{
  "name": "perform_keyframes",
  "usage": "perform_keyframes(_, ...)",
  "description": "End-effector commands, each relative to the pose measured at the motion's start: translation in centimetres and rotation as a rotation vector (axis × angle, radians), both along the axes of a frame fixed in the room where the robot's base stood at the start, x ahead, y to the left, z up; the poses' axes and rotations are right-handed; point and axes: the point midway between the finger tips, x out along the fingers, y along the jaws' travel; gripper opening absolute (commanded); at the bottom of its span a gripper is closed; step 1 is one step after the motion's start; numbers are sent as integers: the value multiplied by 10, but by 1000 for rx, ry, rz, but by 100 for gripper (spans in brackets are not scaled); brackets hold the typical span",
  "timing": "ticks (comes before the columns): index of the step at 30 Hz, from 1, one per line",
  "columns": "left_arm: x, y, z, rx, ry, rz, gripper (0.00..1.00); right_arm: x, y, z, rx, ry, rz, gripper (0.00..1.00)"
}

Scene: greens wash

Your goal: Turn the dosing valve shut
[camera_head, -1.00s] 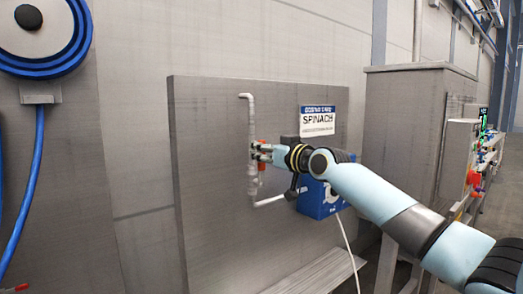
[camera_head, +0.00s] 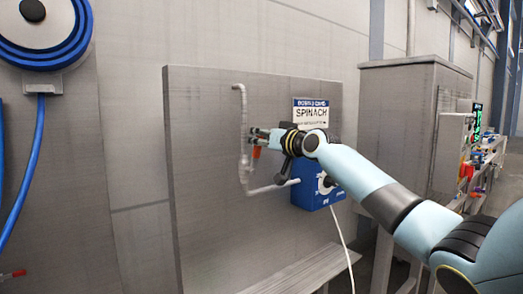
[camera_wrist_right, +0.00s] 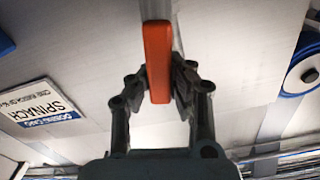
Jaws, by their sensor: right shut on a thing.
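The dosing valve sits on the thin grey pipe (camera_head: 243,120) in front of the grey panel. Its orange handle (camera_head: 256,153) shows just below my right gripper in the head view. My right gripper (camera_head: 259,136) is beside the upright pipe, with its fingers pointing left. In the right wrist view the orange handle (camera_wrist_right: 157,50) stands lengthwise between the two fingers of the right gripper (camera_wrist_right: 162,82), which are closed on its sides. The fingers hide part of the handle and valve in the head view. My left gripper is not in view.
A blue dosing pump (camera_head: 312,190) with a white cable is below the SPINACH sign (camera_head: 310,113), close under my right wrist. A grey cabinet (camera_head: 400,120) stands to the right. A blue hose reel (camera_head: 42,25) hangs at the left. A grey ledge (camera_head: 305,270) runs below the panel.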

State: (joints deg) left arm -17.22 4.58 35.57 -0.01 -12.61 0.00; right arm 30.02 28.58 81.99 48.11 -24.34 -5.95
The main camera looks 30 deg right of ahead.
Motion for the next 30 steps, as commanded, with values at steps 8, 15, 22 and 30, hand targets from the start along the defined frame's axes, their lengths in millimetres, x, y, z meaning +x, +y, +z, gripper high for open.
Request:
perform_keyframes(8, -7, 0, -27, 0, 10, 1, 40, 11, -21, -13, 258, 22, -2, 0)
perform_keyframes(15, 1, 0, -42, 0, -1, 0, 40, 13, -39, -25, 485, 40, -2, 0)
perform_keyframes(22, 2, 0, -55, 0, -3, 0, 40, 14, -53, -40, 704, 57, -2, 0)
perform_keyframes(30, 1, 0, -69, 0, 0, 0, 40, 15, -64, -61, 955, 77, -3, 0)
